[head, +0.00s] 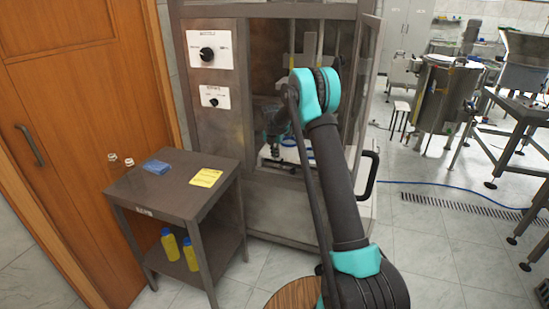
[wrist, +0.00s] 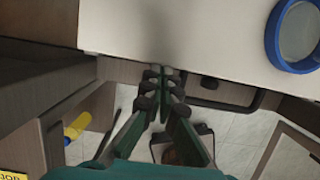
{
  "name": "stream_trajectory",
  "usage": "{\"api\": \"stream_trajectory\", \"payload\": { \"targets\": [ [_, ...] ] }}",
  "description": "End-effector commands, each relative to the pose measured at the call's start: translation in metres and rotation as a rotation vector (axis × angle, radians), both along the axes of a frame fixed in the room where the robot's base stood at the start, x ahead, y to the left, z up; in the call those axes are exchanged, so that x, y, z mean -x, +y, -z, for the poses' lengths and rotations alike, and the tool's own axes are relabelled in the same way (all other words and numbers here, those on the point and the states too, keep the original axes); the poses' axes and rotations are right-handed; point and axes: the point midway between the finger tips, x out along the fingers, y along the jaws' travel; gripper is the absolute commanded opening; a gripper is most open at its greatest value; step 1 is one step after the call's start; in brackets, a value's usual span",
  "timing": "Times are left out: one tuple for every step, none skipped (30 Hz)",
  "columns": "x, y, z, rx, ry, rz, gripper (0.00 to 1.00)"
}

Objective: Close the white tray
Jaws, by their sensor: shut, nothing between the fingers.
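The white tray (wrist: 200,40) fills the top of the wrist view as a flat white surface, with its edge running across the picture. In the head view a small part of the tray (head: 270,161) shows low in the opening of the steel cabinet, mostly hidden by my arm. A round blue-rimmed piece (wrist: 271,38) is on the tray at the right of the wrist view. My gripper (wrist: 165,73) is shut and empty, its fingertips at the tray's edge; I cannot tell whether they touch it.
The steel cabinet (head: 213,120) has two knobs and a dark-handled front. A steel side table (head: 150,193) stands at its left, with a blue item (head: 157,167) and a yellow sign (head: 206,178). Yellow bottles (head: 170,244) stand below.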

Motion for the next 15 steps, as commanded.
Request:
{"api": "stream_trajectory", "payload": {
  "targets": [
    [-0.0042,-0.0018,-0.0006,0.001,-0.009,0.0,0.0],
    [-0.0046,-0.002,-0.0007,0.002,-0.01,0.0,0.0],
    [-0.0049,-0.0021,-0.0008,0.002,-0.01,0.0,0.0],
    [-0.0051,-0.0022,-0.0008,0.002,-0.011,0.0,0.0],
    [-0.0052,-0.0024,-0.0009,0.002,-0.012,0.0,0.0],
    [-0.0055,-0.0025,-0.001,0.001,-0.012,0.001,0.0],
    [-0.0057,-0.0026,-0.001,0.002,-0.013,0.001,0.0],
    [-0.0057,-0.0027,-0.001,0.002,-0.013,0.001,0.0],
    [-0.0059,-0.0029,-0.0011,0.003,-0.013,0.001,0.0],
    [-0.0059,-0.003,-0.0011,0.003,-0.013,0.001,0.0],
    [-0.006,-0.0031,-0.0011,0.003,-0.013,0.001,0.0],
    [-0.006,-0.0032,-0.0014,0.003,-0.013,0.001,0.0],
    [-0.0059,-0.0033,-0.0021,0.003,-0.013,0.001,0.0],
    [-0.0057,-0.0033,-0.0033,0.004,-0.013,0.002,0.0],
    [-0.0051,-0.0032,-0.0058,0.004,-0.013,0.002,0.0]
  ]
}}
